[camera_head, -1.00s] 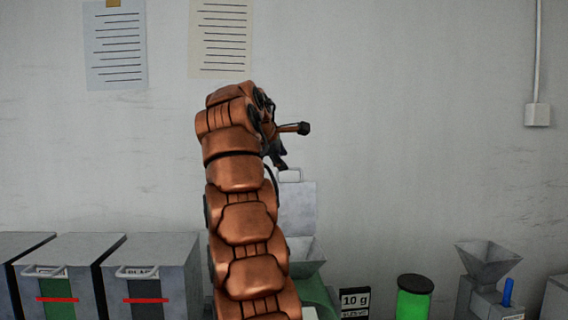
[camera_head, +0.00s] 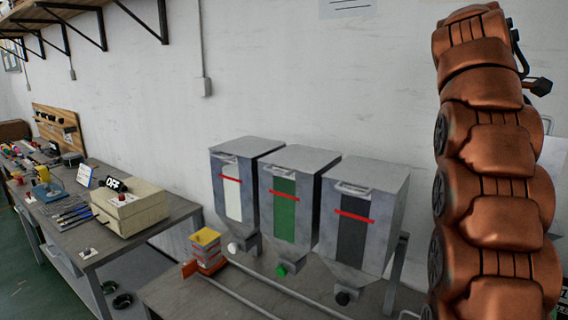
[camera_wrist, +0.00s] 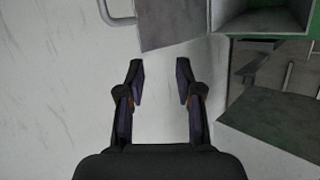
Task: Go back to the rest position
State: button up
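My gripper (camera_wrist: 160,75) shows in the wrist view with its two dark fingers apart and nothing between them. Behind the fingers is the pale wall, with no object touching them. In the head view my copper arm stands upright at the right edge, and the gripper's fingers are not visible there.
Three grey hoppers (camera_head: 335,165) with white, green and dark windows stand on a bench. A tool bench (camera_head: 150,235) with a beige box (camera_head: 130,207) is at left. The wrist view shows a grey metal bin (camera_wrist: 262,22) at upper right.

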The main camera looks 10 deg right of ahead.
jog(key=s+a+f+m+g+y, duration=0.1)
jog(key=s+a+f+y, duration=0.2)
jog(key=a+f, duration=0.8)
jog(key=s+a+f+m+y, duration=0.1)
jog(key=s+a+f+y, duration=0.15)
jog(key=a+f, duration=0.9)
jog(key=s+a+f+m+g+y, duration=0.1)
jog(key=s+a+f, duration=0.5)
jog(key=s, duration=0.2)
jog(key=s+a+f+m+g+y+b, duration=0.1)
jog(key=s+a+f+m+g, duration=0.1)
jog(key=s+a+f, duration=0.4)
jog(key=s+a+f+m+g+y, duration=0.1)
jog(key=s+a+f, duration=0.5)
jog(key=s, duration=0.5)
jog(key=shift+s+b, duration=0.15)
jog(key=shift+b, duration=0.15)
jog(key=shift+d+f+m+y, duration=0.1)
jog(key=shift+m+y, duration=0.15)
jog(key=shift+m, duration=0.05)
